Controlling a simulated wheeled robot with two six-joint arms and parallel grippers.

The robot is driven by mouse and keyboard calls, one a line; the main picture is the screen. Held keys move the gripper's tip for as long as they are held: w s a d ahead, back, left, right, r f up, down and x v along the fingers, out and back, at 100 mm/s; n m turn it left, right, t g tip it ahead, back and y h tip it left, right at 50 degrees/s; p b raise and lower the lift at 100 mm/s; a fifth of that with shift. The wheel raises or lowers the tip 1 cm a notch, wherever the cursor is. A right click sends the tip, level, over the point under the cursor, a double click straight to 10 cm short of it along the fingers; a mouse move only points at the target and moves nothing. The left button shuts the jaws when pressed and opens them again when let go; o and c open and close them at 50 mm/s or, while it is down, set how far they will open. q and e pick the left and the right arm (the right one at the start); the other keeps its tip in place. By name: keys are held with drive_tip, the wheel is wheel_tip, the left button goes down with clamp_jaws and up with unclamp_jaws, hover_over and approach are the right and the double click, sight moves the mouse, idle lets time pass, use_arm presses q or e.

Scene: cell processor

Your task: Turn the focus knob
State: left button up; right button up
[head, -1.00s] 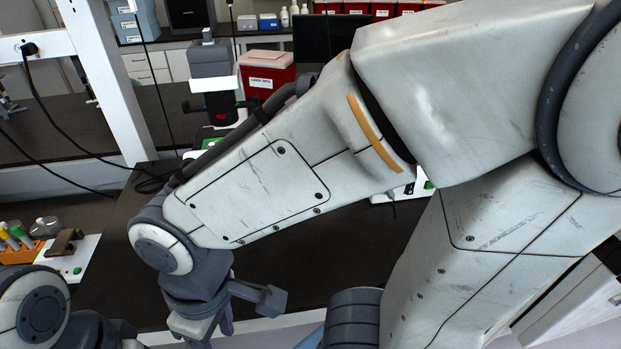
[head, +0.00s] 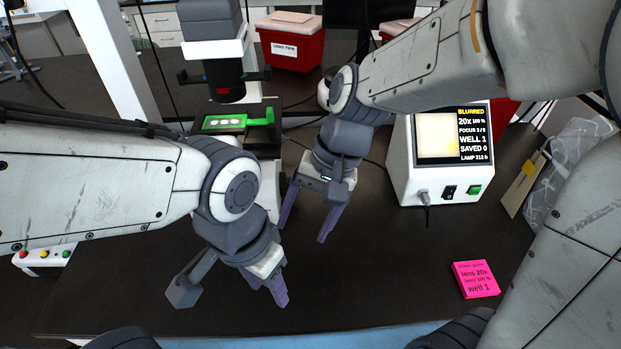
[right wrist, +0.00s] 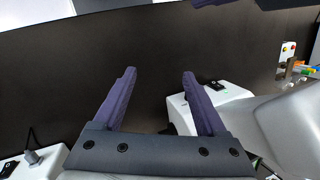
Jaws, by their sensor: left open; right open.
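The microscope (head: 213,50) stands at the back, left of centre, with a green slide holder (head: 222,122) on its black stage. A grey rounded part (head: 283,185) shows at the right side of its base; I cannot tell whether it is the focus knob. My left arm hides much of the base. My left gripper (head: 266,291) is open and empty over the table in front of the microscope. My right gripper (head: 303,230) is open and empty, just right of the base. In the right wrist view its two purple fingers (right wrist: 158,73) are apart with only dark table between them.
A white display box (head: 440,160) stands to the right; its screen reads BLURRED, 20x, WELL 1. A pink note (head: 475,279) lies at the front right. A panel with coloured buttons (head: 42,257) is at the left. A red bin (head: 290,45) stands behind. The middle table is clear.

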drive_tip(key=w+d+f+m+t+y+b, duration=0.25)
drive_tip(key=w+m, duration=0.45)
drive_tip(key=w, duration=0.4)
drive_tip(key=w+d+f+m+t+y+b, duration=0.1)
drive_tip(key=w+d+f+m+y+b, duration=0.2)
drive_tip(key=w+m, duration=0.55)
use_arm(q)
wheel_tip(320, 180, down, 6)
drive_tip(key=p, duration=0.1)
use_arm(e)
drive_tip(key=shift+n, duration=0.55)
drive_tip(key=x, duration=0.3)
drive_tip(key=d+x, duration=0.1)
drive_tip(key=x, duration=0.2)
drive_tip(key=w+f+x, duration=0.1)
drive_tip(key=x, duration=0.2)
drive_tip(key=shift+w+a+f, duration=0.1)
drive_tip(key=shift+w+f, duration=0.05)
drive_tip(key=shift+f, duration=0.1)
use_arm(q)
drive_tip(key=shift+d, duration=0.1)
drive_tip(key=shift+r, duration=0.1)
use_arm(e)
drive_tip(key=shift+g, duration=0.25)
clamp_jaws()
